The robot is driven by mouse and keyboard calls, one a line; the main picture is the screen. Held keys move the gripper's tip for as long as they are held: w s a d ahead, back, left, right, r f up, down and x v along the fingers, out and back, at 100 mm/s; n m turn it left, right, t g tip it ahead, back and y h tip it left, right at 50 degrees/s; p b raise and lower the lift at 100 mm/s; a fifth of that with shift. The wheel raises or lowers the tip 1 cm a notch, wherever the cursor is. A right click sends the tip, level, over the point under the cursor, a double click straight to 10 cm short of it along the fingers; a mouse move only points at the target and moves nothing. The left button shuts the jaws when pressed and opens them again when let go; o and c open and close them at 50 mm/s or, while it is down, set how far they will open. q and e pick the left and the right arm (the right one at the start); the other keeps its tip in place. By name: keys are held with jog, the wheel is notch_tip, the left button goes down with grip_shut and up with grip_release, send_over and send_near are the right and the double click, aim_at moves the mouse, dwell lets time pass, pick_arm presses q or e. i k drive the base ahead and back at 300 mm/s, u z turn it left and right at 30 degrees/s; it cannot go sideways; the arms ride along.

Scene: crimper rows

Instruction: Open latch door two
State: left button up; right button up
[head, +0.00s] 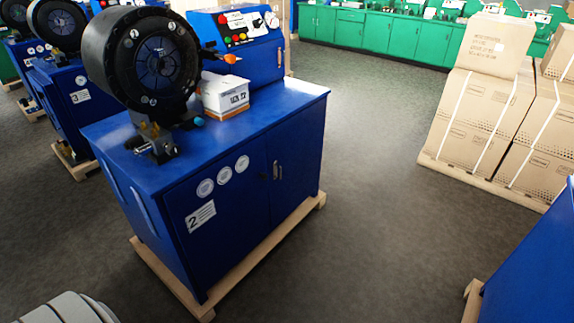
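A blue crimper cabinet (235,235) marked with a "2" label (201,216) stands left of centre, its front face angled toward the right. A narrow door (297,180) forms the right part of that front and looks shut, flush with the panel beside it. A small upright latch handle (276,170) sits near the door's left edge. Neither of my grippers is in view.
A black crimper head (150,62), a control panel (240,28) and a white box (225,95) stand on the cabinet. The cabinet rests on a wooden pallet (262,252). Stacked cartons (483,110) and another blue unit (535,265) stand right. Floor between is clear.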

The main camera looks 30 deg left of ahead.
aim_at(293, 146)
jog(key=i, duration=3.25)
jog(key=z, duration=1.95)
jog(key=i, duration=0.45)
jog(key=u, duration=3.25)
